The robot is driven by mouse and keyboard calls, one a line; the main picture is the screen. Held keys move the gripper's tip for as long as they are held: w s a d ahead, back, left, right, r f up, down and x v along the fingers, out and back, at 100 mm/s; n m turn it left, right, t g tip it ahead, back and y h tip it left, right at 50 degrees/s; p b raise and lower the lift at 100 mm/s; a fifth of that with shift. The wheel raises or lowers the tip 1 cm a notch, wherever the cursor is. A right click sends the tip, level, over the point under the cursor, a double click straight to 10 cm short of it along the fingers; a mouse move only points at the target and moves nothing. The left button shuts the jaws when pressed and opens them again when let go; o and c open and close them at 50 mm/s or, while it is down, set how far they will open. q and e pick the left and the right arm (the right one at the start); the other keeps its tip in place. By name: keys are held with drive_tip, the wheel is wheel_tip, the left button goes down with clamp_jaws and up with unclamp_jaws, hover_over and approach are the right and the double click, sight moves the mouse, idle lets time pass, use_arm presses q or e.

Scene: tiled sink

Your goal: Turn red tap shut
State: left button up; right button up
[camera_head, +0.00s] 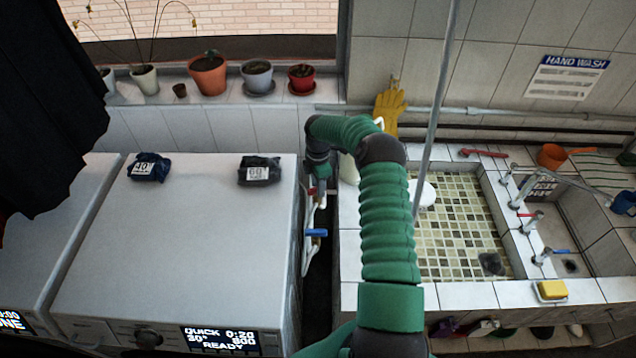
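My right arm reaches up from the bottom middle, bends, and drops its gripper (319,168) into the gap between the white washing machine and the tiled sink. The gripper is at the upper end of the white pipes there. A small bit of red, which looks like the red tap (312,191), shows right at the fingertips. Most of it is hidden by the gripper, so I cannot tell its handle's angle or whether the fingers hold it. A blue-handled tap (316,232) sits lower on the pipes, clear of the gripper. My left gripper is not in view.
The washing machine (175,240) stands left of the gap, with two dark packets on top. The tiled sink (455,295) is right of it, partly behind my arm. A thin vertical pole (436,100) stands beside my arm. Potted plants line the windowsill.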

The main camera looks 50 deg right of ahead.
drive_tip(key=shift+a, duration=0.15)
drive_tip(key=shift+a+r, duration=0.25)
drive_tip(key=shift+a, duration=0.15)
drive_tip(key=c, duration=0.4)
drive_tip(key=shift+a, duration=0.15)
clamp_jaws()
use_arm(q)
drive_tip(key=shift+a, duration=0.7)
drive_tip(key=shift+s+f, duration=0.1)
use_arm(e)
drive_tip(key=shift+s, duration=0.1)
